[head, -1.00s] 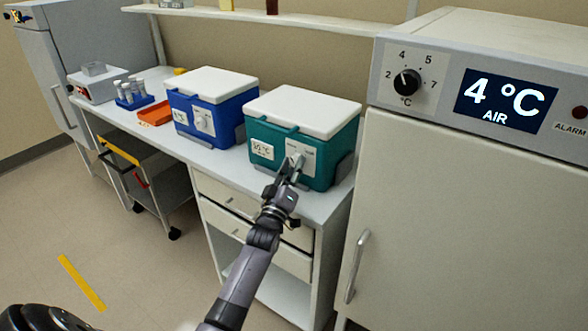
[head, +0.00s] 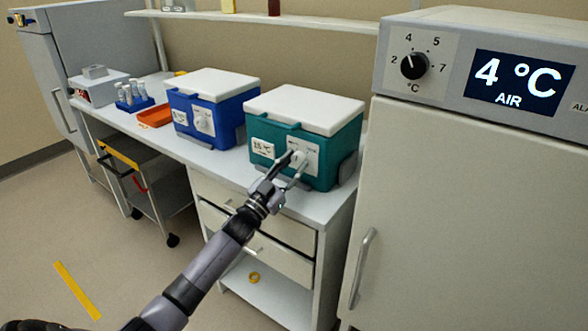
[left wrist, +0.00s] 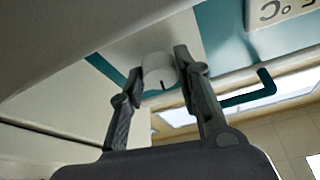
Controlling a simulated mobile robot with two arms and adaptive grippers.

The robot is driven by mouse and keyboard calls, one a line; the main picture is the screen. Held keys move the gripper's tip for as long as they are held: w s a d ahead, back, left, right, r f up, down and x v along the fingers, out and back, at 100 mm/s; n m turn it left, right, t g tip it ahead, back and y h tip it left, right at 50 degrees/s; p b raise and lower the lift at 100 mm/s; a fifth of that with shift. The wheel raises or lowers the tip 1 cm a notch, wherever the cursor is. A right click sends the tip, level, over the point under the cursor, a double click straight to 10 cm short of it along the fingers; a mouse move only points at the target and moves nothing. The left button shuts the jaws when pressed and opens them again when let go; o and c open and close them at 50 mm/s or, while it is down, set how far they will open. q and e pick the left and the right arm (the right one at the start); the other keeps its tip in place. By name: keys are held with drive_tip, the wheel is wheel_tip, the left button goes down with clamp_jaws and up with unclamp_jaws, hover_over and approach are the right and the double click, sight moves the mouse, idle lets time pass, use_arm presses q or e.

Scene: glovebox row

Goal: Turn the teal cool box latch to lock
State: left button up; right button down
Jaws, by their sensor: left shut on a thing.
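The teal cool box (head: 325,175) stands closed under its white lid on the bench, with a temperature label on its front. Its latch (head: 298,158) is a pale round knob on a light plate (head: 310,148) on the front. My left gripper (head: 291,165) reaches it from the front, fingers on either side. In the left wrist view, the white knob (left wrist: 158,72) sits between the two dark fingertips of the left gripper (left wrist: 157,65), which are shut on it. The fingers partly cover the latch, and I cannot read its exact setting. My right gripper is out of view.
A blue cool box (head: 205,110) stands to the left of the teal one, with an orange tray (head: 156,115) and a tube rack (head: 134,102) beyond. A tall cabinet (head: 470,190) with a dial and display stands close on the right. A cart (head: 150,190) stands under the bench.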

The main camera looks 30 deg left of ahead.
use_arm(q)
drive_tip(key=m+g+h, duration=0.1)
drive_tip(key=m+h, duration=0.1)
drive_tip(key=m, duration=0.2)
drive_tip(key=shift+a, duration=0.15)
drive_tip(key=shift+m+g+h, duration=0.35)
drive_tip(key=shift+m+h, duration=0.15)
drive_tip(key=shift+m, duration=0.7)
drive_tip(key=shift+m+g+h, duration=0.35)
drive_tip(key=shift+m+h, duration=0.15)
drive_tip(key=shift+m, duration=0.7)
drive_tip(key=shift+o, duration=0.2)
drive_tip(key=shift+c, duration=0.2)
drive_tip(key=o, duration=1.2)
drive_tip(key=shift+r, duration=0.1)
drive_tip(key=shift+s+a, duration=0.1)
drive_tip(key=shift+s, duration=0.05)
drive_tip(key=v, duration=1.1)
drive_tip(key=shift+s+a, duration=0.15)
drive_tip(key=shift+s, duration=0.15)
